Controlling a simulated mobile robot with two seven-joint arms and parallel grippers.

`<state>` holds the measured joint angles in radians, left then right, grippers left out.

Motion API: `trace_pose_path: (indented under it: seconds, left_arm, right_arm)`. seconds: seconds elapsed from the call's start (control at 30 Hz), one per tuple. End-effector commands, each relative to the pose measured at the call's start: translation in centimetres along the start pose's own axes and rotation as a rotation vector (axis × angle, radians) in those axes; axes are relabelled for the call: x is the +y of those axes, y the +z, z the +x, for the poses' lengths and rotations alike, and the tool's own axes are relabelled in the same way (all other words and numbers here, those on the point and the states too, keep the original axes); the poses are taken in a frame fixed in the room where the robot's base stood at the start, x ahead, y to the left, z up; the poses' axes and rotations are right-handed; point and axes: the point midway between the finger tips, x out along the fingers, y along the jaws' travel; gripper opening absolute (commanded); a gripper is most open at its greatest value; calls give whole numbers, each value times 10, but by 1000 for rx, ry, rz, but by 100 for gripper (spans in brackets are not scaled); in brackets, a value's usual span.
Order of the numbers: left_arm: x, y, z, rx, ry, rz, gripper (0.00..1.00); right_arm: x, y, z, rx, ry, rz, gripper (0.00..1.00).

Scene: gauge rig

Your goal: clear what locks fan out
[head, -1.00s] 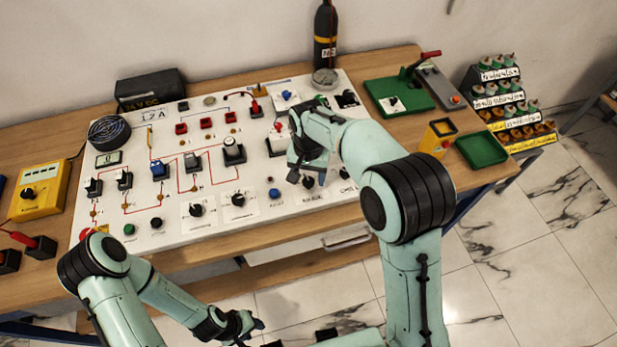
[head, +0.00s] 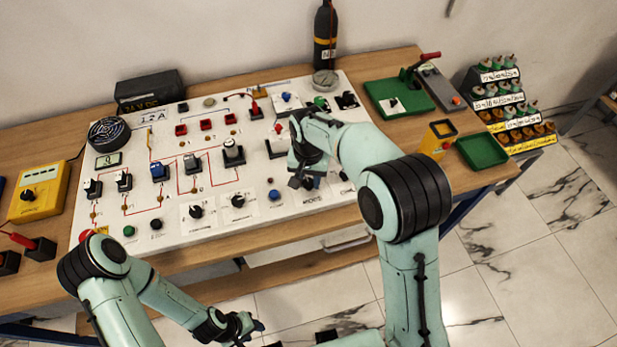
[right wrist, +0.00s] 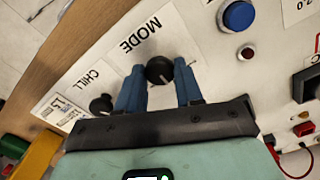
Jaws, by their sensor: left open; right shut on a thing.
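The fan (head: 109,133) is a round black grille at the left back of the white panel (head: 262,222). A small greenish display (head: 108,160) sits below it. In the right wrist view, a black knob (right wrist: 160,70) stands beside the printed word MODE. My right gripper (right wrist: 159,80) has its blue fingers on either side of this knob and is shut on it. In the head view my right gripper (head: 303,180) is over the panel's right part and hides the knob there. My left gripper (head: 248,326) is open and low in front of the bench, away from the panel.
Near the held knob are a CHILL knob (right wrist: 101,104) and a blue button (right wrist: 238,15). Several switches and knobs crowd the panel. A gas bottle (head: 325,42) stands behind it. Green trays (head: 482,150) and a yellow holder (head: 437,138) are on the right.

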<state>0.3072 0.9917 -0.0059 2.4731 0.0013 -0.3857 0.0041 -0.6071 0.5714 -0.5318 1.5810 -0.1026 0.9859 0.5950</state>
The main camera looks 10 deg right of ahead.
Motion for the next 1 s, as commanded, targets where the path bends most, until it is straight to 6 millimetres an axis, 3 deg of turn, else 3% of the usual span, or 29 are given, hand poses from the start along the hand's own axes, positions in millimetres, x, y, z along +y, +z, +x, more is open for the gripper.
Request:
trace_pose_path:
  seconds: [1.0]
  left_arm:
    - [11,-12,-18,17,6,6,43]
  right_arm:
    - [0,0,-1,-1,0,-752,5]
